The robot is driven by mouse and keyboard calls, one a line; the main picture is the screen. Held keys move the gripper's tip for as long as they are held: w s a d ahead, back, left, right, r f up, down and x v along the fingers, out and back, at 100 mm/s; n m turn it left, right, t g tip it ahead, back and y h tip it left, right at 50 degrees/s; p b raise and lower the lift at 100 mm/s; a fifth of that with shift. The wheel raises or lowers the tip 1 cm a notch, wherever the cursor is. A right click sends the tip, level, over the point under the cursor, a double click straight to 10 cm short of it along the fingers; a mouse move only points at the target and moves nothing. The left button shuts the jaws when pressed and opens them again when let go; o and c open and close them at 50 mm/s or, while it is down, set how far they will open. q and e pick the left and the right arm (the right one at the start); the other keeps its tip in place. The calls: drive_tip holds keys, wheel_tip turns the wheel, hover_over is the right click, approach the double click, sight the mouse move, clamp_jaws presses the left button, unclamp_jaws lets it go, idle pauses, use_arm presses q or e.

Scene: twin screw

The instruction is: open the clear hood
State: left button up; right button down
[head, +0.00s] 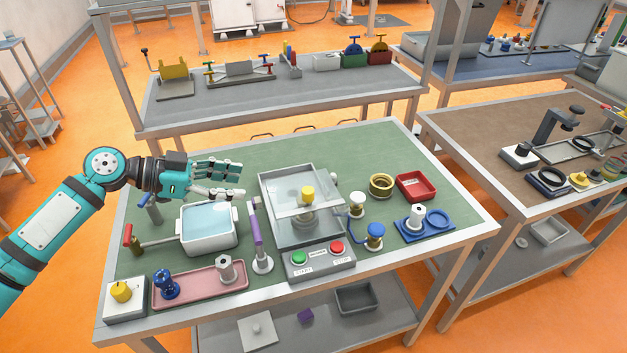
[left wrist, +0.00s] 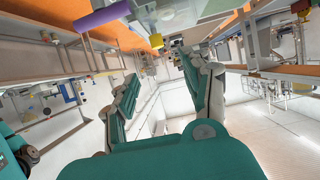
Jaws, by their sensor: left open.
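The clear hood (head: 290,180) is a see-through cover on the grey machine box (head: 317,258) in the middle of the green table. It appears lowered, and a part with a yellow top (head: 307,192) shows through or beneath it. My left gripper (head: 238,181) is open and empty, to the left of the hood and above the table, with a gap between them. In the left wrist view the open fingers (left wrist: 155,78) hold nothing. My right gripper is not in view.
A purple-handled lever (head: 256,232) stands between the box and a white basin (head: 208,232). A green button (head: 299,257) and a red button (head: 337,248) sit on the box front. A pink tray (head: 200,285), brass ring (head: 381,185) and red bin (head: 416,186) are nearby. The table's back is clear.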

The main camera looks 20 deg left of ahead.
use_arm(q)
drive_tip(key=p, duration=0.4)
approach(304, 190)
drive_tip(key=d, duration=0.2)
drive_tip(key=p+x, duration=0.1)
drive_tip(key=x, duration=0.2)
drive_tip(key=p+x, duration=0.1)
drive_tip(key=x, duration=0.1)
drive_tip(key=p+x, duration=0.1)
drive_tip(key=x, duration=0.2)
drive_tip(key=shift+w+a+f, duration=0.1)
drive_tip(key=shift+w+f, duration=0.25)
drive_tip(key=shift+w, duration=0.2)
drive_tip(key=shift+w+d+f, duration=0.15)
drive_tip(key=shift+d+f, duration=0.1)
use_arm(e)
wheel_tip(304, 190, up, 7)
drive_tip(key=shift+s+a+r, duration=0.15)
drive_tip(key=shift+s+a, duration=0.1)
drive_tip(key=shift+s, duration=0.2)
use_arm(q)
drive_tip(key=shift+c, duration=0.3)
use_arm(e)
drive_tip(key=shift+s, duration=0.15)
use_arm(q)
drive_tip(key=shift+c, duration=1.3)
clamp_jaws()
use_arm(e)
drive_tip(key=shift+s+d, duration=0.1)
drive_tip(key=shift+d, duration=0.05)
